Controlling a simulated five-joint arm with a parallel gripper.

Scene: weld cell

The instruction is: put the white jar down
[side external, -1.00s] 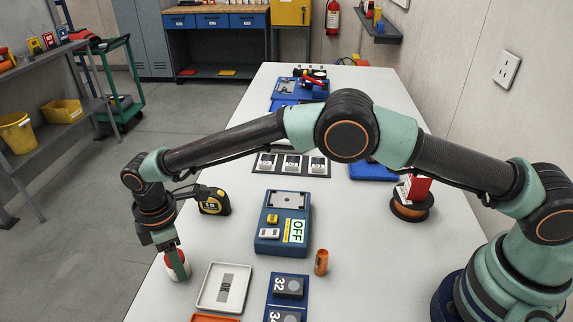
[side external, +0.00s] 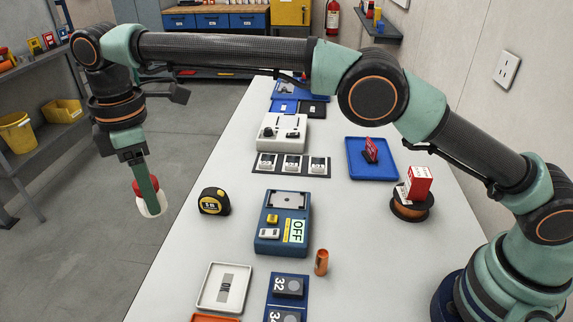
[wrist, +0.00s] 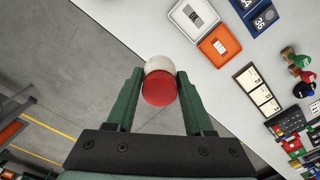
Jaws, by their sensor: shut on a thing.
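The white jar (side external: 152,208) with its red lid hangs between the fingers of my gripper (side external: 149,194), raised off the table at the left in the side view. The front finger covers part of it. In the wrist view the jar (wrist: 158,66) sits between both green fingertips of my gripper (wrist: 158,80), lid toward the camera. There it overlaps the line of the table edge, with grey floor on the left. The white table (side external: 180,262) lies to the right of the jar in the side view.
A white tray (side external: 204,289), an orange tray (wrist: 219,45), a blue box marked OFF (side external: 269,245) and an orange cylinder (side external: 321,262) are on the table. Bare table shows around the tape measure.

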